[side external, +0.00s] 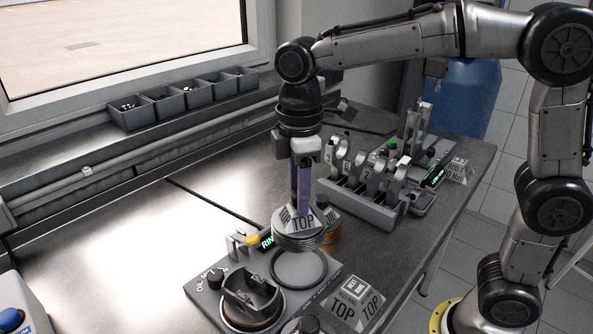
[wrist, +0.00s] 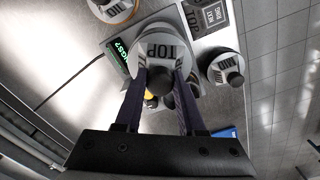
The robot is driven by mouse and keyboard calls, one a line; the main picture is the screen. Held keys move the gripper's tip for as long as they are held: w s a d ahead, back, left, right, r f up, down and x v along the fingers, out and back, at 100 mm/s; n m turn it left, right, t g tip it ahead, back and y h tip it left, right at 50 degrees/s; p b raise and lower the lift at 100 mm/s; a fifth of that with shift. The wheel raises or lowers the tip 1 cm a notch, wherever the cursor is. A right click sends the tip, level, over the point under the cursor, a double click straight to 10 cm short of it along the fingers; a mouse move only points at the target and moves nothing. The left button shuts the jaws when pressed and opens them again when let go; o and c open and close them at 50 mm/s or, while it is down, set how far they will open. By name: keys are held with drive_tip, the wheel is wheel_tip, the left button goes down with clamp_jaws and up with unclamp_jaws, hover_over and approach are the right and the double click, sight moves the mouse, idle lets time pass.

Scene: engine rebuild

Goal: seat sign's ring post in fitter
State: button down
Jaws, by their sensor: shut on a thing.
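My gripper (side external: 301,207) is shut on the dark knob of a ring post (side external: 298,240), whose pale round top reads TOP. The post has stacked metal rings below its top and hangs roughly upright over the station I take to be the fitter (side external: 318,288). In the wrist view the fingers (wrist: 166,82) close on the knob, and the post top (wrist: 160,45) hides the seat beneath. The NEXT RING sign (side external: 354,290) stands right of the fitter.
Another post with orange-brown rings (side external: 329,232) stands behind the held one. A further post (wrist: 226,70) is beside the sign. A piston holder (side external: 252,300) and a yellow-tipped part (side external: 252,239) are left of the seat.

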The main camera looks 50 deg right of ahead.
sight(299, 230)
drive_tip(key=shift+f, duration=3.35)
drive_tip(key=shift+f, duration=0.9)
unclamp_jaws()
idle(0.7)
idle(0.4)
drive_tip(key=shift+r, duration=3.1)
